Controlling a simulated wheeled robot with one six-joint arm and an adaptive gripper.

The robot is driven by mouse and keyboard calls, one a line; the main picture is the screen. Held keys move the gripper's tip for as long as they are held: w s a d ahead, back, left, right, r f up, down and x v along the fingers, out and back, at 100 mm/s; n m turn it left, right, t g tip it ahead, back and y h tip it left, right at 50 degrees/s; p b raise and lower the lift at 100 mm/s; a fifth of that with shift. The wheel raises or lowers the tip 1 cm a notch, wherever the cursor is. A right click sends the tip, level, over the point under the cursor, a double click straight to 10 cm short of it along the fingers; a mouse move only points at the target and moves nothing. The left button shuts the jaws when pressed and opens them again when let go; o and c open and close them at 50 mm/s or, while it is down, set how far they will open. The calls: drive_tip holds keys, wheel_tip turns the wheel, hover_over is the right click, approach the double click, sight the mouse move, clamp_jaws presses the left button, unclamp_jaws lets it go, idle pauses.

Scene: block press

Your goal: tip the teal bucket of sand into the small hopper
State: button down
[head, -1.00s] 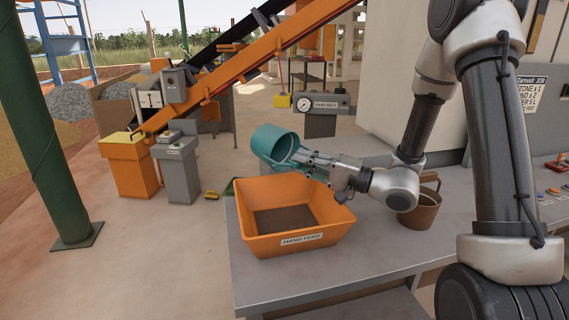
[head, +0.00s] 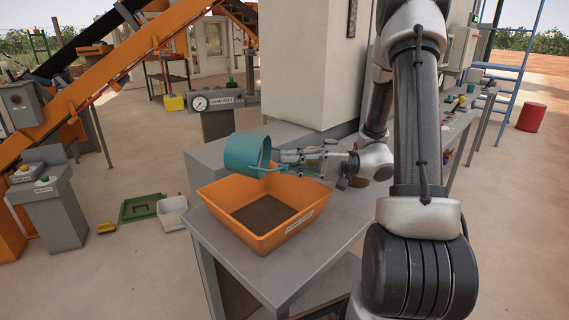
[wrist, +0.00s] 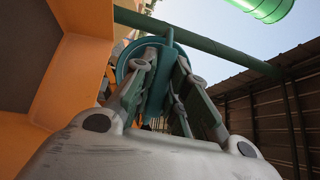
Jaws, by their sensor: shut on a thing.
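The teal bucket (head: 241,153) is on its side above the back part of the orange hopper (head: 225,222), its rim toward the right. My gripper (head: 283,158) reaches in from the right and is shut on the bucket near its rim; the exact grip is hard to make out. In the wrist view the teal bucket (wrist: 125,67) shows behind and between my gripper's fingers (wrist: 160,85). The hopper stands on the grey bench and has brown material on its floor. The inside of the bucket is hidden, and I see no falling sand.
The grey bench (head: 270,275) runs to the back right. A tall pale cabinet (head: 305,65) and a gauge box (head: 217,103) stand behind it. A green tray (head: 138,208) and a white bin (head: 172,213) lie on the floor at left.

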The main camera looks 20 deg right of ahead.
drive_tip(key=w+a+r+m+g+h, duration=0.1)
drive_tip(key=a+r+h, duration=0.1)
drive_tip(key=r+h, duration=0.1)
drive_tip(key=w+a+r+m+g+h, duration=0.1)
drive_tip(key=w+a+r+h, duration=0.1)
drive_tip(key=r+h, duration=0.1)
drive_tip(key=w+a+r+g+h, duration=0.1)
drive_tip(key=a+r+g+h, duration=0.1)
drive_tip(key=r+h, duration=0.1)
drive_tip(key=shift+w+r+m, duration=0.15)
drive_tip(key=shift+r+m, duration=0.25)
drive_tip(key=shift+r, duration=0.15)
drive_tip(key=w+a+g+h, duration=0.1)
drive_tip(key=w+a+r+m+g+h, duration=0.1)
drive_tip(key=h, duration=0.1)
drive_tip(key=w+a+g+h, duration=0.1)
drive_tip(key=h, duration=0.1)
drive_tip(key=shift+a+r, duration=0.25)
drive_tip(key=shift+r, duration=0.1)
drive_tip(key=shift+w+a+r+m+g+h, duration=0.15)
drive_tip(key=shift+m+g+h, duration=0.05)
drive_tip(key=shift+g+h, duration=0.2)
drive_tip(key=shift+w+a+r+m+g+h, duration=0.1)
drive_tip(key=shift+a+m+g+h, duration=0.1)
drive_tip(key=shift+g+h, duration=0.15)
